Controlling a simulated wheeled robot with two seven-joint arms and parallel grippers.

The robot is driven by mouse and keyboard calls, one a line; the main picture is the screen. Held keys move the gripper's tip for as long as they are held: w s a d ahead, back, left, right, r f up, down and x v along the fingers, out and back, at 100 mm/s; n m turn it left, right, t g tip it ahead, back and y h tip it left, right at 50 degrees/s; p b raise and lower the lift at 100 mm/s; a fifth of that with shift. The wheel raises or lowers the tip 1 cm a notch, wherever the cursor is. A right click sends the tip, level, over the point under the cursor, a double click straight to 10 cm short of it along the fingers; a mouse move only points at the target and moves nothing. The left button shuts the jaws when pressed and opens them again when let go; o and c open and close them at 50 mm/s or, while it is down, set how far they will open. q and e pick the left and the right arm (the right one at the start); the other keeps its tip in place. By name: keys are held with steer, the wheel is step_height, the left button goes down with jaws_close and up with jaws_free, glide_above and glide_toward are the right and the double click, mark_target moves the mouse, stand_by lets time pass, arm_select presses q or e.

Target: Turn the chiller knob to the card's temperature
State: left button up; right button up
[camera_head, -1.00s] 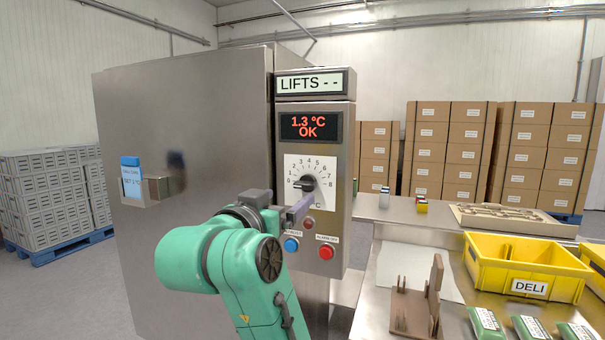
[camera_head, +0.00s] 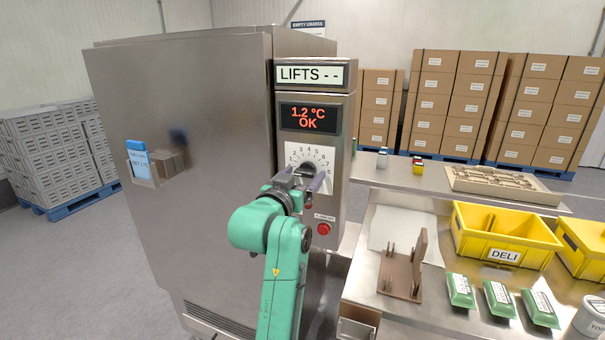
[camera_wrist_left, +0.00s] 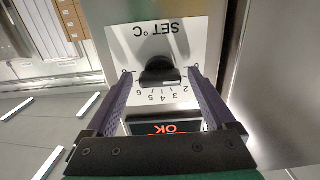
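The chiller's black knob (camera_wrist_left: 160,72) sits on a white dial plate (camera_head: 308,158) with a number scale, marked SET °C in the left wrist view. In the head view my gripper partly hides the dial and covers the knob. My left gripper (camera_head: 304,178) is in front of the dial. In the left wrist view its two purple fingers (camera_wrist_left: 160,76) stand apart on either side of the knob, with a gap visible at each side. The display (camera_head: 308,118) reads 1.2 °C OK. A blue-and-white card (camera_head: 139,162) is on the chiller door; its writing is too small to read surely.
A red button (camera_head: 323,229) sits below the dial. The steel counter (camera_head: 350,262) to the right holds a brown stand (camera_head: 402,283), yellow crates (camera_head: 480,245) and several green packs (camera_head: 460,291). Stacked cartons (camera_head: 455,95) stand behind.

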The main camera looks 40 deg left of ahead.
arm_select(q)
steer(key=shift+s, duration=0.1)
steer(key=c, duration=1.1)
steer(key=m+p, duration=0.1)
steer(key=m, duration=0.2)
steer(key=shift+r, duration=0.15)
steer(key=shift+m, duration=0.8)
steer(key=o, duration=1.3)
steer(key=shift+o, duration=0.2)
